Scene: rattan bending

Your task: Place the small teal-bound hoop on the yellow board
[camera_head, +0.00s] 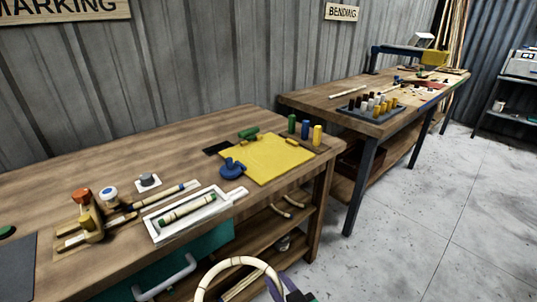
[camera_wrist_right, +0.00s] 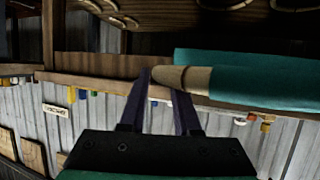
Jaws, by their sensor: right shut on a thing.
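The hoop (camera_head: 240,262) is a pale rattan ring with darker bands, low in the head view in front of the table; its lower part is cut off and I cannot make out its teal binding there. My right gripper (camera_head: 284,286) is at the hoop's right side, shut on it. In the right wrist view a tan rattan piece (camera_wrist_right: 182,77) lies between the fingertips of the gripper (camera_wrist_right: 161,77). The yellow board (camera_head: 285,161) lies flat at the right end of the table, above and beyond the hoop. My left gripper is not in view.
A blue round piece (camera_head: 232,171) sits at the board's left edge. Green, blue and yellow pegs (camera_head: 305,129) stand behind it. A white tray (camera_head: 160,237) holds a banded rod. Most of the board is clear.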

